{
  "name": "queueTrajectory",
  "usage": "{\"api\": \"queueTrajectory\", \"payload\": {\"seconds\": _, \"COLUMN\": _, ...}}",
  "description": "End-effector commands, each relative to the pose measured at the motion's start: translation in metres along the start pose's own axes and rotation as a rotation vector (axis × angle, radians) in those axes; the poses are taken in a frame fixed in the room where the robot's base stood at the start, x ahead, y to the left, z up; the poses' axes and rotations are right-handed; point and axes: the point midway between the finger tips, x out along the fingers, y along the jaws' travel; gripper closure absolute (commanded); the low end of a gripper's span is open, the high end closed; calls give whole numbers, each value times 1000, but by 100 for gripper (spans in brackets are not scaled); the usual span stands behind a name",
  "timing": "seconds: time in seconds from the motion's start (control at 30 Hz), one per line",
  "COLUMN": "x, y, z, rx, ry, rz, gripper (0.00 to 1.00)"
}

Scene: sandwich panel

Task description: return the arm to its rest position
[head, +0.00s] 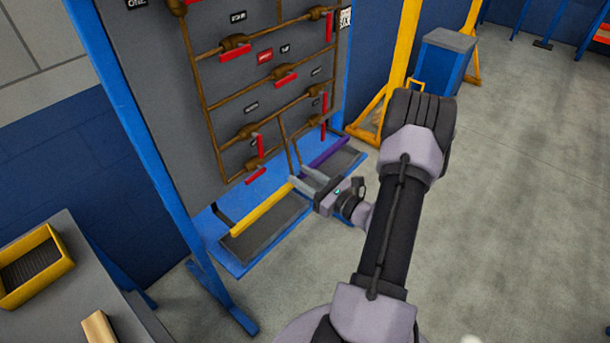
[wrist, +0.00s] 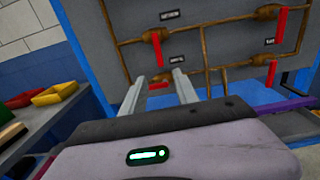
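My gripper (head: 298,174) is in front of the lower part of the grey pipe panel (head: 172,95), above the blue shelf at its foot. In the wrist view, the two pale fingers of my gripper (wrist: 158,77) stand apart, with nothing held between them. A red valve handle (wrist: 158,86) shows in the gap, behind the fingers on the panel side. My arm reaches from the lower right of the head view toward the panel, bent at the elbow.
The blue shelf (head: 222,258) has dark trays with a yellow bar (head: 265,208) and a purple bar (head: 331,152). A grey bench (head: 95,290) with a yellow bin (head: 62,265) stands at left. A blue cabinet (head: 440,65) stands behind. Floor at right is clear.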

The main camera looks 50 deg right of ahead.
Motion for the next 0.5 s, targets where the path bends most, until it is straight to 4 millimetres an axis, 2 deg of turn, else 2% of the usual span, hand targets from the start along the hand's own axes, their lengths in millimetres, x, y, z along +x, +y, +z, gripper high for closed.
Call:
{"api": "queueTrajectory", "payload": {"seconds": 0.13, "x": -9, "y": 0, "z": 0, "rx": 0, "ry": 0, "rz": 0, "gripper": 64}}
{"api": "queueTrajectory", "payload": {"seconds": 0.5, "x": -9, "y": 0, "z": 0, "rx": 0, "ry": 0, "rz": 1, "gripper": 64}}
